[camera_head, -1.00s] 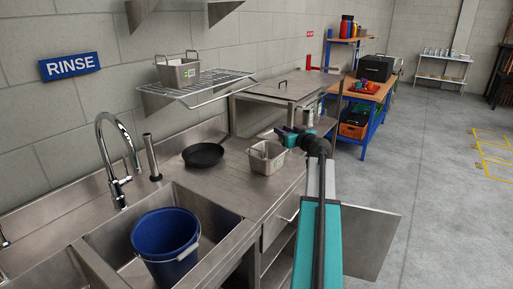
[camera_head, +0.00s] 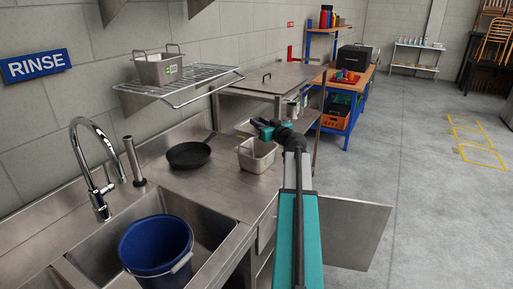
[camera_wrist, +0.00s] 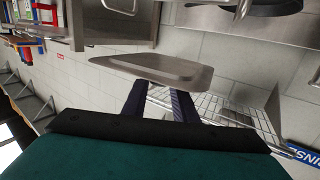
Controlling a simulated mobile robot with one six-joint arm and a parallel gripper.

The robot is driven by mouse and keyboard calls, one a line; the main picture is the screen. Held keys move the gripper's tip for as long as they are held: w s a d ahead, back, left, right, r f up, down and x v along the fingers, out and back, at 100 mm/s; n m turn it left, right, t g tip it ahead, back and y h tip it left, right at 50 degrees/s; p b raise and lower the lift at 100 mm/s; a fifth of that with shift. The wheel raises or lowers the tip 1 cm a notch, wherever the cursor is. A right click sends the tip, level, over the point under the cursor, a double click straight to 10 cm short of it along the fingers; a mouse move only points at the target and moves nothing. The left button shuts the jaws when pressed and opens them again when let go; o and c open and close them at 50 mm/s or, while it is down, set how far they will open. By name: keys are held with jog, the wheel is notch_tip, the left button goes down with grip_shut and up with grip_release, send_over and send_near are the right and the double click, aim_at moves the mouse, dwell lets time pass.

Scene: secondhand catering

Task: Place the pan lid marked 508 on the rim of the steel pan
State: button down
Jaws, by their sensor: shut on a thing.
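My gripper (camera_head: 262,130) is above the right part of the steel counter. In the wrist view its two dark fingers (camera_wrist: 160,100) are shut on a flat grey steel lid (camera_wrist: 150,68). The lid's edge (camera_head: 245,129) also shows in the head view, left of the gripper. No number is readable on it. An open steel pan (camera_head: 256,160) stands on the counter just below the gripper. The lid appears above and behind it, apart from its rim.
A black frying pan (camera_head: 188,155) lies left of the steel pan. A blue bucket (camera_head: 155,245) stands in the sink. The wire shelf (camera_head: 205,88) juts from the wall. A steel hinged-lid unit (camera_head: 270,76) stands behind.

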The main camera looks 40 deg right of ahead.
notch_tip(320, 180, down, 6)
dwell(0.4)
jog(key=shift+f, duration=1.9)
jog(key=c, duration=1.4)
grip_release()
jog(key=shift+f, duration=0.1)
jog(key=shift+c, duration=0.2)
jog(key=b+v, duration=0.1)
jog(key=v, duration=1.1)
